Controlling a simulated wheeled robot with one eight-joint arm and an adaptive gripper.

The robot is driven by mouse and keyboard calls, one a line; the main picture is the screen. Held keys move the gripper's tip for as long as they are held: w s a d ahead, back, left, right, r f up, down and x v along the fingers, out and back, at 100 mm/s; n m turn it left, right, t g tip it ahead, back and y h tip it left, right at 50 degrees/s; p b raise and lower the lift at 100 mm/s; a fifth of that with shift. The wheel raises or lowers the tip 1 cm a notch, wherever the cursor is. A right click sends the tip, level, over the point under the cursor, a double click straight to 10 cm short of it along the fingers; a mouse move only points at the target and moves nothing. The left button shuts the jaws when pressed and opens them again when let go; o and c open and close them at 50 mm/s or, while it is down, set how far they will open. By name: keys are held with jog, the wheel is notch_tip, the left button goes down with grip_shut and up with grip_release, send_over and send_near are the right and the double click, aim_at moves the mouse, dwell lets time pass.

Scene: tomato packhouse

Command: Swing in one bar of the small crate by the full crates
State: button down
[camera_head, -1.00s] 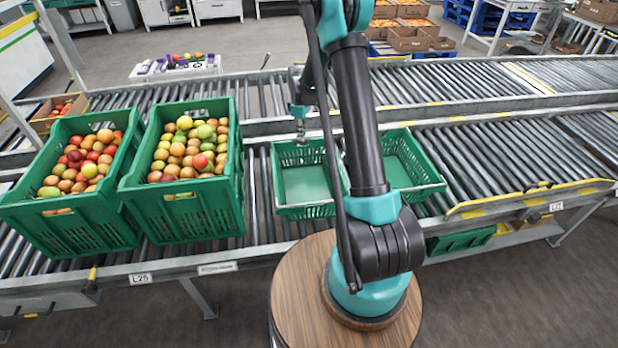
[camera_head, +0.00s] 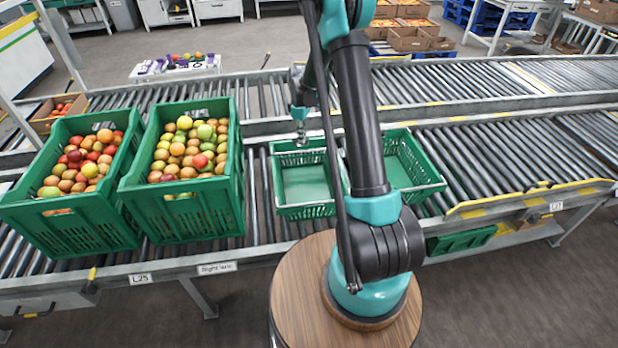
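A small, empty green crate (camera_head: 304,211) stands on the roller conveyor, just right of the full crates. A thin light bar (camera_head: 305,206) runs along its near rim. My gripper (camera_head: 301,141) points down at the far rim of this crate; whether it touches the rim or a bar there I cannot tell. Its fingers are too small to read as open or shut. Two large green crates full of tomatoes, one in the middle left (camera_head: 190,222) and one at far left (camera_head: 75,235), stand beside it.
More empty green crate (camera_head: 418,188) shows right of my arm, also with a light bar at its near rim; the arm hides whether it is separate. A yellow-edged guide (camera_head: 530,196) lies farther right. A second conveyor (camera_head: 450,82) runs behind. The right rollers are clear.

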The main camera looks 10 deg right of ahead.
notch_tip(320, 180, up, 7)
jog(key=shift+f, duration=0.15)
dwell(0.6)
dwell(0.3)
jog(key=s+d+r+m+t, duration=0.1)
jog(key=s+r+m, duration=0.25)
jog(key=s, duration=0.55)
jog(key=s+d+r+m+t, duration=0.1)
jog(key=s+d+r+m, duration=0.2)
jog(key=s, duration=0.6)
jog(key=s+f+m+t, duration=0.2)
jog(key=s+m, duration=0.3)
jog(key=s, duration=1.2)
jog(key=shift+f, duration=0.2)
